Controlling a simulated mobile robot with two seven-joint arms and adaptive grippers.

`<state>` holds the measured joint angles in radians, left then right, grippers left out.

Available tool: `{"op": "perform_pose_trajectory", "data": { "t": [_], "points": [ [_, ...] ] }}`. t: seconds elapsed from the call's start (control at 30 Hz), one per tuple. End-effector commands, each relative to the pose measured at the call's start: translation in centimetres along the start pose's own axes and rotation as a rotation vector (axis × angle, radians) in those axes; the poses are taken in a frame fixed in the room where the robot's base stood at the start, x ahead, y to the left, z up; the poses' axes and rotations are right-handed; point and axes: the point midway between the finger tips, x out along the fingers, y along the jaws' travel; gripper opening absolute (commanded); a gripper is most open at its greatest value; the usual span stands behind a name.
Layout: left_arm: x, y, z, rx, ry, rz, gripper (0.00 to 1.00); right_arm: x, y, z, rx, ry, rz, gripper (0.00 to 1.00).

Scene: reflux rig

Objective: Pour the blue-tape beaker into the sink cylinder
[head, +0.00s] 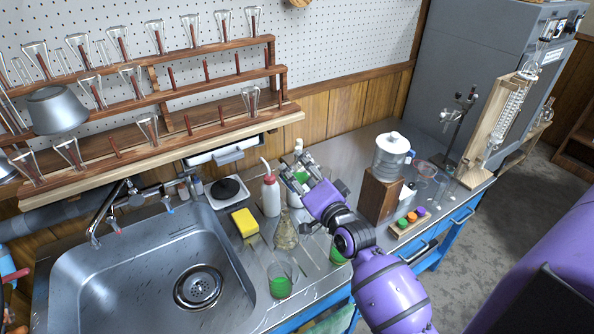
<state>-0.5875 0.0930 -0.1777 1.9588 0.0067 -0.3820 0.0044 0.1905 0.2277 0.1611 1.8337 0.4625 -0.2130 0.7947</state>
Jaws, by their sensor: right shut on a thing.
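My right gripper (302,174) reaches over the counter between the sink and the wooden block. It is shut on a glass vessel, mostly hidden by the fingers; a little green shows there. I cannot make out blue tape on it. A beaker with green liquid (280,285) stands at the counter's front, right of the sink (130,270). Another vessel with green liquid (337,257) is partly hidden behind my right arm. I cannot pick out a cylinder in or by the sink. My left gripper is not in view.
A wooden block (378,196) and clear jug (391,155) are to the right. Glassware racks (200,135) overhang the back. The sink basin looks empty.

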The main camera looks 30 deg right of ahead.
Motion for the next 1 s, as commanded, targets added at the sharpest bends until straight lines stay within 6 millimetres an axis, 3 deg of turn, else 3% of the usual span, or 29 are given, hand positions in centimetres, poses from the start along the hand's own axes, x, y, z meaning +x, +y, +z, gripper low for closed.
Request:
{"op": "perform_pose_trajectory", "data": {
  "t": [0.27, 0.53, 1.0],
  "points": [
    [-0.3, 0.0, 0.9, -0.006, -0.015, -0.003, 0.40, 0.0, -0.7, -0.6, 0.209, 0.003, -0.003, 0.17],
    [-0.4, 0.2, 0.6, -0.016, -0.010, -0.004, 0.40, -0.4, -1.6, 0.2, 0.198, -0.009, -0.005, 0.17],
    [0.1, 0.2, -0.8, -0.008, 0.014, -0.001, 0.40, -5.3, -8.7, 5.4, 0.184, -0.037, -0.008, 0.17]
  ]
}}
